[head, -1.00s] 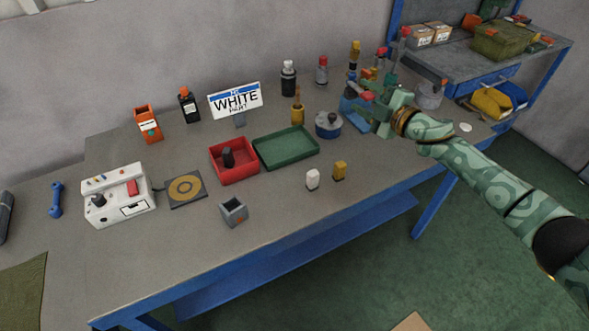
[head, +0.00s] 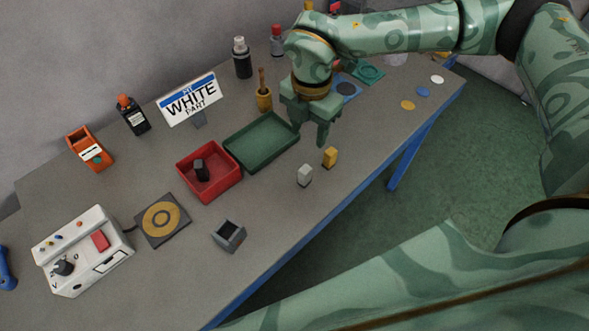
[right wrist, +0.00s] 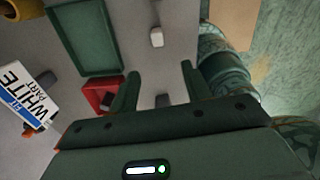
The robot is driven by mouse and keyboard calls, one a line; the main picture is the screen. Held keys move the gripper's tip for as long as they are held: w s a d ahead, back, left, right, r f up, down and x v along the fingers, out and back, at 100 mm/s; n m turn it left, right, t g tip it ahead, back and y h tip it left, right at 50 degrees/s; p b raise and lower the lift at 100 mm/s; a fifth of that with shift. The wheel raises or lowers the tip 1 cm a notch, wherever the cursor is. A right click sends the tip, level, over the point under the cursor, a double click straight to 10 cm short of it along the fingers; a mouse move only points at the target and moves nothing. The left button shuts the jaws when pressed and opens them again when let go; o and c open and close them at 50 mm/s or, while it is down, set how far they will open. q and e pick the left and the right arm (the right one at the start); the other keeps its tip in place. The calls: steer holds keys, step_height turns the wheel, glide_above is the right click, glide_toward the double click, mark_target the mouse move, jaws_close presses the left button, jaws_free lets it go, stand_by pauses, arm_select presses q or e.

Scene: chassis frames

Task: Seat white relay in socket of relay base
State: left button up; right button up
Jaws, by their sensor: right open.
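The white relay (head: 305,175) stands upright on the grey table, front right of the green tray. It also shows as a small pale block (right wrist: 157,37) in the right wrist view. The relay base (head: 229,235), a small grey block with a dark open socket on top, stands nearer the table's front edge. Its socket looks empty. My right gripper (head: 309,133) points down, open and empty, above and behind the white relay. My left gripper is not in view.
A yellow block (head: 330,157) stands close right of the white relay. The green tray (head: 260,142) and red bin (head: 209,171), holding a dark block, lie left. A sign reading WHITE (head: 190,99) stands behind. A white control box (head: 82,250) is far left.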

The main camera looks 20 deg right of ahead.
steer(key=b, duration=0.1)
glide_above(305, 169)
steer(key=s, duration=0.1)
step_height(305, 169, down, 11)
steer(key=shift+r, duration=0.15)
steer(key=f, duration=0.2)
steer(key=f+b, duration=0.1)
steer(key=w+f, duration=0.1)
steer(key=f, duration=0.1)
steer(key=shift+f, duration=0.3)
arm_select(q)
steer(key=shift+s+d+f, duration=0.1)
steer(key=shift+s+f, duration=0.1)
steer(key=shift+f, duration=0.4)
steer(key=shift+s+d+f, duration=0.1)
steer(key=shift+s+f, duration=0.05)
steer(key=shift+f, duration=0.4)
arm_select(e)
jaws_close()
